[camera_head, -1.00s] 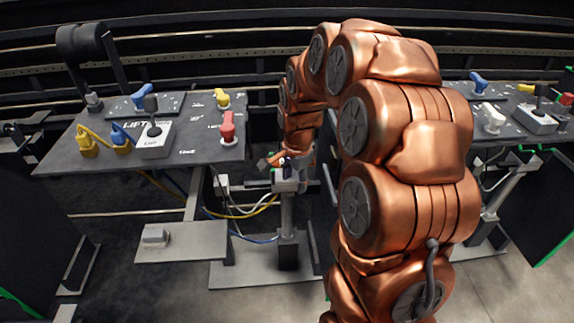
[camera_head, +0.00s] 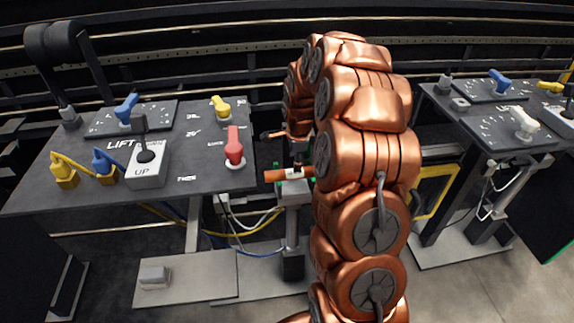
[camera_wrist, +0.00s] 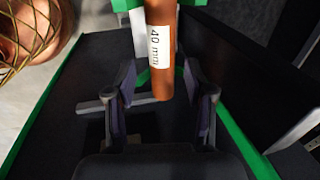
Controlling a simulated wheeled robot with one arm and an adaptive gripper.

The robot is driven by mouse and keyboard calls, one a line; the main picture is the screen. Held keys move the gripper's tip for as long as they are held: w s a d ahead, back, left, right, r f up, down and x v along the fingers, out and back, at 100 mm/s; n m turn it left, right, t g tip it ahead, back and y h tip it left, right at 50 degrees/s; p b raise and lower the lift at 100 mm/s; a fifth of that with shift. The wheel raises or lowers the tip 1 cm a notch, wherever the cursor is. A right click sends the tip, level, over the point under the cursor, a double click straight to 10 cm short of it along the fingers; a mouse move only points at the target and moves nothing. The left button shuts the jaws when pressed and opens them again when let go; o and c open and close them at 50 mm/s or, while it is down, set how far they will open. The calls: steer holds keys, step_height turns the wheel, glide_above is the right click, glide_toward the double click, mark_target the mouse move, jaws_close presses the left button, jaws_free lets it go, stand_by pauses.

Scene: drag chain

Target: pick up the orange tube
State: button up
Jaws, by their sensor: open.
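The orange tube (camera_head: 277,175) shows in the head view as a short brown-orange cylinder with a white label, lying level at the top of a grey post. In the wrist view the tube (camera_wrist: 161,80) comes down from the top edge, and its label reads "40 mm". My gripper (camera_wrist: 163,98) is open, with one dark finger on each side of the tube's near end. Gaps show between the tube and both fingers. In the head view my copper arm hides most of my gripper and the tube's right end.
A dark control panel (camera_head: 70,135) with coloured levers stands at the left, its right edge close to the tube. Another panel (camera_head: 470,125) stands at the right. Cables (camera_head: 255,228) hang below the left panel. Green-edged frame parts (camera_wrist: 238,134) lie beyond my fingers in the wrist view.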

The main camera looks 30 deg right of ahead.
mark_target(294, 174)
steer(key=shift+w+f, duration=0.1)
steer(key=shift+w, duration=0.25)
steer(key=shift+w+a+f, duration=0.15)
steer(key=shift+f, duration=0.1)
steer(key=shift+w+d+f+p, duration=0.1)
steer(key=shift+d+f+p, duration=0.1)
steer(key=shift+f, duration=0.35)
steer(key=shift+d+f+p, duration=0.1)
steer(key=shift+f+p, duration=0.1)
steer(key=shift+f, duration=0.3)
steer(key=shift+w+d+f+p, duration=0.15)
steer(key=shift+f+p, duration=0.3)
steer(key=shift+f, duration=0.8)
steer(key=shift+w+a+f+p, duration=0.1)
steer(key=shift+f+p, duration=0.3)
steer(key=shift+f, duration=0.8)
jaws_close()
